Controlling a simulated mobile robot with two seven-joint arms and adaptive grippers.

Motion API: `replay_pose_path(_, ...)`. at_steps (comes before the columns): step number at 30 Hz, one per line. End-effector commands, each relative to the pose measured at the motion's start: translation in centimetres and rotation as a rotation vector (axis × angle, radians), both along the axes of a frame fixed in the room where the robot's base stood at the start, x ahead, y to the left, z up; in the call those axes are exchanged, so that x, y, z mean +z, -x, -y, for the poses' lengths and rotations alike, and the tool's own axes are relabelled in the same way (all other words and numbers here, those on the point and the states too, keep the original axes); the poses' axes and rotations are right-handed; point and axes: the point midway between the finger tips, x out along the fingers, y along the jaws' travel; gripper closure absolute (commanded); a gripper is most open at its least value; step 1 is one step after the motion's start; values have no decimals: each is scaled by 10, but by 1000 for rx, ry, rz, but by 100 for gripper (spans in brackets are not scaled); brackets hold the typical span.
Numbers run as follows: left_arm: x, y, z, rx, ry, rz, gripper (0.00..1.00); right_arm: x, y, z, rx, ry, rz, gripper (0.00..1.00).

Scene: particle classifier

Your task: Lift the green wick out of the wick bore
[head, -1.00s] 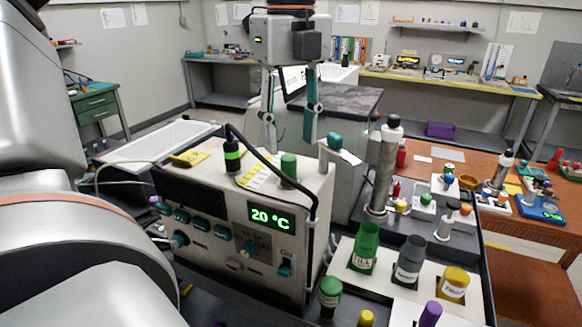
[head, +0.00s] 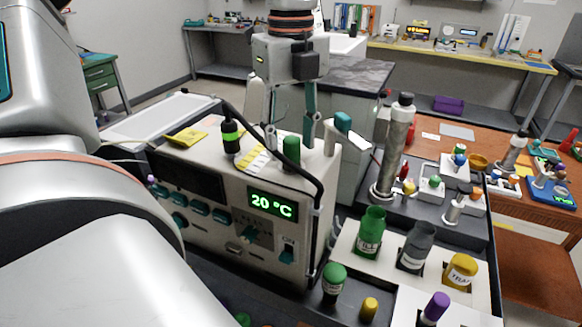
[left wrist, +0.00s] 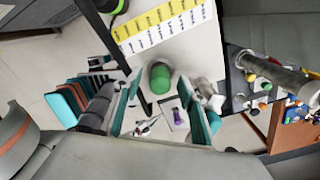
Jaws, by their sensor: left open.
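The green wick (head: 291,151) stands upright on top of the white classifier box (head: 319,189). The wick bore is hidden beneath it. My left gripper (head: 290,141) hangs over the box from above, with its fingers spread and empty. In the head view one fingertip shows on each side of the wick's top. In the left wrist view the round wick top (left wrist: 160,78) lies between the open fingertips (left wrist: 159,88), apart from both. I cannot tell whether the tips are level with the wick's top. My right gripper is not in view.
A black-and-green bottle (head: 230,136) and a black hose (head: 290,168) are close to the wick on the box. A teal-topped piece (head: 343,121) stands at right.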

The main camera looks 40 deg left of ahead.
Motion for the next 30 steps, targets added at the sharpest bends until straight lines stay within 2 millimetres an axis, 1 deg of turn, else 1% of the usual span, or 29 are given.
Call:
replay_pose_path(3,-7,0,0,0,1,1,59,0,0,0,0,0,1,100)
replay_pose_path(9,-7,0,0,0,1,2,59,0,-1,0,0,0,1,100)
replay_pose_path(10,-7,0,0,0,0,1,64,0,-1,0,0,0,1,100)
replay_pose_path(11,-7,0,0,1,1,2,72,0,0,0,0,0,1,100)
replay_pose_path(12,-7,0,0,1,0,1,82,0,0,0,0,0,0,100)
replay_pose_path(14,-7,0,0,1,0,1,98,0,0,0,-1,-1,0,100)
replay_pose_path(15,-7,0,0,1,0,1,100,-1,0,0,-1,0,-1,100)
replay_pose_path(25,-5,0,0,1,1,2,100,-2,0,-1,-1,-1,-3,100)
replay_pose_path(30,4,-1,0,2,-1,4,100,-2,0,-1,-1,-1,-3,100)
